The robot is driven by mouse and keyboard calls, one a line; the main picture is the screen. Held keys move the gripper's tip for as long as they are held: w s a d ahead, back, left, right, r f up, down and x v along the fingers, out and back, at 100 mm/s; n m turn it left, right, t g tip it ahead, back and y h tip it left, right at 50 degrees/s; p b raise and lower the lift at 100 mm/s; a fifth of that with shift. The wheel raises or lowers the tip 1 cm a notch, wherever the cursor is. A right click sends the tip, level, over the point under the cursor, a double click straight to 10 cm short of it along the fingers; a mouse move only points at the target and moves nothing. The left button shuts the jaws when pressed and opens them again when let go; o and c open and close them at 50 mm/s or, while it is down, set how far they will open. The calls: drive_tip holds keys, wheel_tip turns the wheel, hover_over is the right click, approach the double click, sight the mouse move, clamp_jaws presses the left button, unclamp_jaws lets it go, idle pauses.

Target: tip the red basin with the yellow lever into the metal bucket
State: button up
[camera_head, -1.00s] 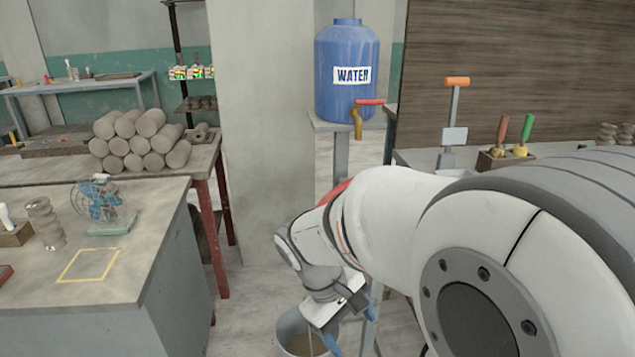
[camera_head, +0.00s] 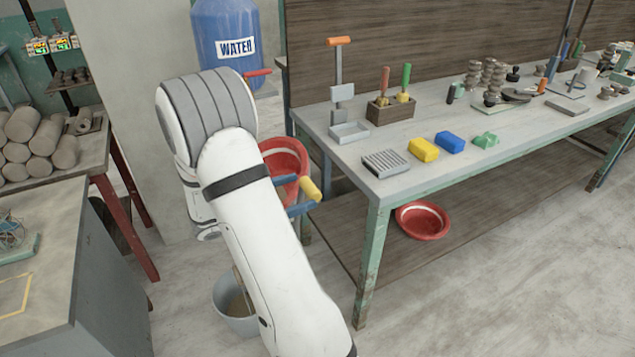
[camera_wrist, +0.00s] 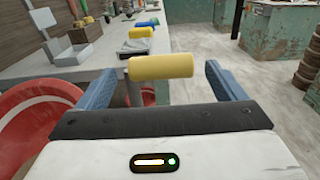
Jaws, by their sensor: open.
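The red basin (camera_head: 285,158) sits beside the near corner of the workbench, partly hidden behind my arm. Its red rim also shows at the left of the wrist view (camera_wrist: 40,112). The yellow lever (camera_head: 311,189) stands in front of the basin; in the wrist view its yellow grip (camera_wrist: 160,67) lies crosswise on a grey post. My gripper (camera_head: 296,195) is open, its two blue fingers on either side of the lever with gaps visible in the wrist view. The metal bucket (camera_head: 228,300) stands on the floor below, partly covered by my arm, with brownish contents.
The workbench (camera_head: 340,175) at right holds a tool box (camera_head: 390,110), a yellow block (camera_head: 424,149) and a blue block (camera_head: 450,142). Another red basin (camera_head: 422,221) lies on its lower shelf. A blue water barrel (camera_head: 228,40) stands behind. Floor at right is clear.

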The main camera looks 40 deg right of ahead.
drive_tip(key=x, duration=0.6)
drive_tip(key=shift+a, duration=0.1)
drive_tip(key=shift+c, duration=0.4)
drive_tip(key=shift+s+f, duration=0.1)
drive_tip(key=shift+f, duration=0.1)
drive_tip(key=c, duration=1.1)
drive_tip(key=shift+c, duration=0.2)
